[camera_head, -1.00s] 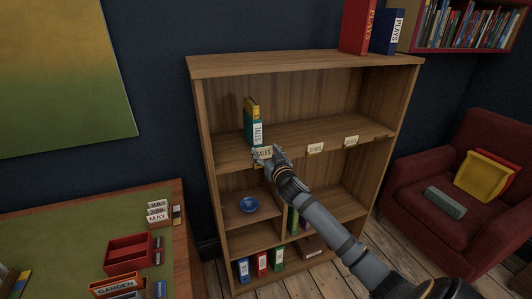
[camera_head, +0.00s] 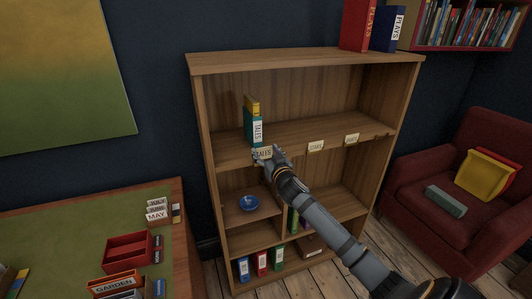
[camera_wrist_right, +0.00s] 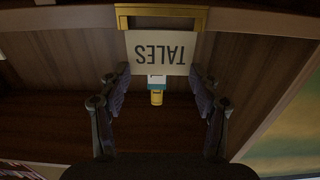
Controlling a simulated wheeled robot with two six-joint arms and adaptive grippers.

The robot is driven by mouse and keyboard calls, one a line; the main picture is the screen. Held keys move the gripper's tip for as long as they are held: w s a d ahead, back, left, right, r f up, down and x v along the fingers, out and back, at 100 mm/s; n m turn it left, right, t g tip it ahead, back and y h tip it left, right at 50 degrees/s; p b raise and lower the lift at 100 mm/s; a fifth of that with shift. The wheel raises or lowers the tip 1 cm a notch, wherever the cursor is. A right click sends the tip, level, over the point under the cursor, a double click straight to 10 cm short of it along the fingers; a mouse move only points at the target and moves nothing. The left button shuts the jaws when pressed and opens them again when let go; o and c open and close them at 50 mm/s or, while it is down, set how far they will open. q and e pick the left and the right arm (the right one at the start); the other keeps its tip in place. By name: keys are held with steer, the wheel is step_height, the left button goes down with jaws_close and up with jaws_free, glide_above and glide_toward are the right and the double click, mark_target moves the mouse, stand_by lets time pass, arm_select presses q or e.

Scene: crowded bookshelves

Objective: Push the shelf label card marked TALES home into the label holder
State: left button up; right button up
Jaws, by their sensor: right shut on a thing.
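The cream shelf label card marked TALES (camera_wrist_right: 160,52) is upside down in the right wrist view, with its far edge at the mouth of the gold label holder (camera_wrist_right: 124,18). Part of the holder's window shows bare beyond the card; I cannot tell how deep the card sits. My right gripper (camera_wrist_right: 160,78) is shut on the card, one finger at each side edge. In the head view the card (camera_head: 264,154) and the right gripper (camera_head: 270,156) are at the left of the bookcase's middle shelf edge. My left gripper is not in view.
A teal book marked TALES (camera_head: 256,128) stands on the shelf just above the card. Two other label cards (camera_head: 316,146) (camera_head: 351,139) sit along the same shelf edge. A blue bowl (camera_head: 248,203) is below. A green-topped desk (camera_head: 80,225) stands left, a red armchair (camera_head: 440,200) right.

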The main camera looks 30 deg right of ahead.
steer(key=shift+f+b, duration=0.75)
steer(key=shift+f, duration=0.2)
steer(key=o, duration=1.2)
steer(key=shift+c, duration=0.2)
steer(key=shift+s, duration=0.2)
steer(key=v, duration=1.1)
steer(key=shift+s+a, duration=0.15)
steer(key=shift+s, duration=0.2)
